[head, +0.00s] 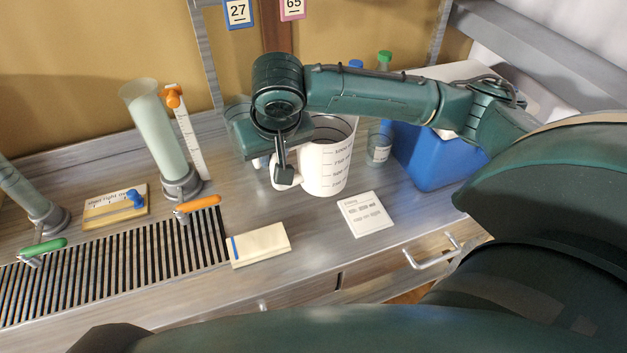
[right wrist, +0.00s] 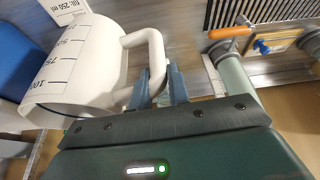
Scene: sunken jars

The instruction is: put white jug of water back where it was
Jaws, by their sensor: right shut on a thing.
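The white jug (head: 326,165) with printed volume marks is upright at the middle of the bench, and I cannot tell whether it touches the top. Its water is not clearly visible. My right gripper (head: 284,174) is at the jug's left side, shut on its handle. In the right wrist view the jug (right wrist: 85,65) is at the left, with its handle (right wrist: 150,50) between the fingers (right wrist: 160,88). My left gripper is not in view.
A white card (head: 366,213) lies in front of the jug. A blue bin (head: 425,158) and a green-capped bottle (head: 380,145) stand to the right. A tall tube (head: 158,130) with an orange-handled valve (head: 198,204), a slotted drain (head: 110,268) and a pad (head: 259,245) are left.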

